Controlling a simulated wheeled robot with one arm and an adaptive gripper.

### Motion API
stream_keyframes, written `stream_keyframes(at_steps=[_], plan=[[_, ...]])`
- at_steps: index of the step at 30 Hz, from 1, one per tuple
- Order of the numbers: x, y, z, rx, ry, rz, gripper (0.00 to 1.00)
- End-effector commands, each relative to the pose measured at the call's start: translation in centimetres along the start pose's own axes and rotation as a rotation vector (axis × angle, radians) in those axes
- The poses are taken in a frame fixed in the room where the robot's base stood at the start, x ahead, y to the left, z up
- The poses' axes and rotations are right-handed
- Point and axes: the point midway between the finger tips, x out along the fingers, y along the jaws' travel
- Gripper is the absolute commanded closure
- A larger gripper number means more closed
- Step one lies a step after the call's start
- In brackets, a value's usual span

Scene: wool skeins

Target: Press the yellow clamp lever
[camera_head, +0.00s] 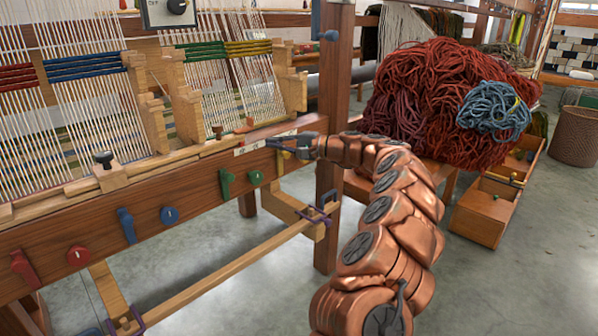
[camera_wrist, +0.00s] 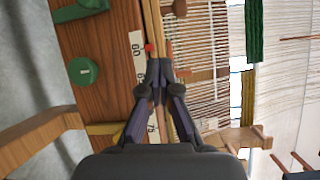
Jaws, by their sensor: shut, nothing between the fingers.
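My gripper (camera_head: 284,145) is at the front beam (camera_head: 150,197) of the loom, near the right end of its pale number strip (camera_head: 253,146). In the wrist view my gripper (camera_wrist: 160,75) has its dark fingers shut with nothing between them, over the number strip and the wooden edge.
A green lever (camera_head: 226,183), blue lever (camera_head: 127,225) and red lever (camera_head: 23,268) sit on the beam, each beside a round knob. A wooden post (camera_head: 331,100) stands behind my arm. Red wool (camera_head: 430,100) is piled at right. Grey floor (camera_head: 500,285) is open at front right.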

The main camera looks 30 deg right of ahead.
Motion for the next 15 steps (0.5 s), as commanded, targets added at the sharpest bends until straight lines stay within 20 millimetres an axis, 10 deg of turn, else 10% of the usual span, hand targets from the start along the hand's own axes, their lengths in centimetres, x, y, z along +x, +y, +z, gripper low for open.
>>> stream_keyframes(at_steps=[6,15], plan=[[-8.4,6.6,-10.5,0.017,0.233,-0.081,1.00],[-13.8,9.0,-14.6,0.007,0.357,-0.111,1.00]])
